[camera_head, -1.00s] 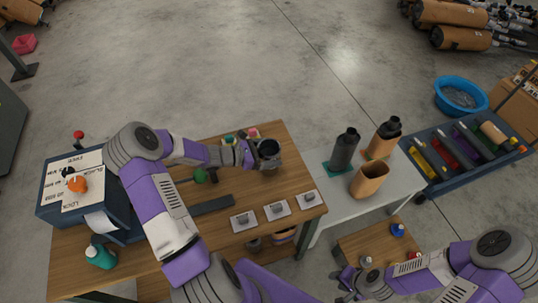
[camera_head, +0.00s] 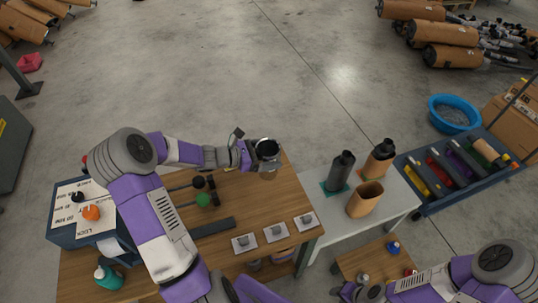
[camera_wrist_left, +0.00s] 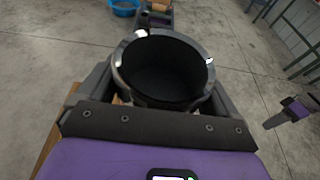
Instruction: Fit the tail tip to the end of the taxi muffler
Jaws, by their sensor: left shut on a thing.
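My left gripper (camera_head: 262,153) is shut on a short, shiny metal tube, which looks like the tail tip (camera_head: 268,148), above the far right corner of the wooden table. In the left wrist view the tail tip (camera_wrist_left: 165,68) is a round, dark-mouthed ring between the fingers. I cannot tell which thing is the taxi muffler; a dark canister (camera_head: 341,172) and a brown one with a black neck (camera_head: 380,158) stand upright on the white table, apart from the gripper. My right gripper (camera_head: 350,291) is low at the bottom edge, its jaws unclear.
The wooden table (camera_head: 285,190) carries three white cards with small metal parts, a dark bar (camera_head: 213,227) and knobbed rods. A blue trolley (camera_head: 430,195) holds coloured cylinders.

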